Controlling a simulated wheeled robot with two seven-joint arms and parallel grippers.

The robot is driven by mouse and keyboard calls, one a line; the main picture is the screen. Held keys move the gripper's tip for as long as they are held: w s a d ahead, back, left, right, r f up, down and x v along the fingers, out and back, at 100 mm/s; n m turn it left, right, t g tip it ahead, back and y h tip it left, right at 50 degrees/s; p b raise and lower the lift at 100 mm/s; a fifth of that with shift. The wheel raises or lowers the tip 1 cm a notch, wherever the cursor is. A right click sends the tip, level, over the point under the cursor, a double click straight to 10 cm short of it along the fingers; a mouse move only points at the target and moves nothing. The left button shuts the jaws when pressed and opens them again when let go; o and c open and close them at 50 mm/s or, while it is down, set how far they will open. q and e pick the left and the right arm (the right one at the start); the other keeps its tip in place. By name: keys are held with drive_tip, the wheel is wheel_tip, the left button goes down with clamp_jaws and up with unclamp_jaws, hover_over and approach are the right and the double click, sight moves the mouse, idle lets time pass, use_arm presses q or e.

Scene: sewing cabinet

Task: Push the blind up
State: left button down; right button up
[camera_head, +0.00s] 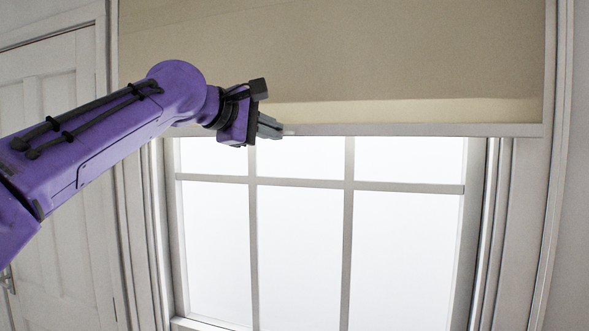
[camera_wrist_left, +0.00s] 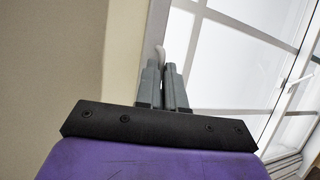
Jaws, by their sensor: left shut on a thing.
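The beige blind (camera_head: 340,60) covers the upper part of the window in the head view, with a pale bottom bar (camera_head: 420,130) along its lower edge. My left gripper (camera_head: 281,130) is at that bar, left of its middle. The blind (camera_wrist_left: 50,60) fills the left side of that view. The exact grip on the tab is partly hidden by the fingers. My right gripper is in neither view.
The window (camera_head: 300,230) with its white bars is uncovered below the blind. A white panelled door (camera_head: 60,170) stands at the left, behind my left arm. A window handle (camera_wrist_left: 299,80) shows at the right of the wrist view.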

sight(267, 109)
use_arm(q)
drive_tip(key=shift+a+r, duration=0.1)
drive_tip(key=shift+r, duration=1.8)
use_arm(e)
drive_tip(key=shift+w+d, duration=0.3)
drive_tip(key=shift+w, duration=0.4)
use_arm(q)
drive_tip(key=c, duration=1.2)
unclamp_jaws()
drive_tip(key=shift+c, duration=0.2)
drive_tip(key=shift+w, duration=0.1)
drive_tip(key=b+v, duration=0.2)
drive_tip(key=v, duration=0.8)
drive_tip(key=shift+s, duration=0.2)
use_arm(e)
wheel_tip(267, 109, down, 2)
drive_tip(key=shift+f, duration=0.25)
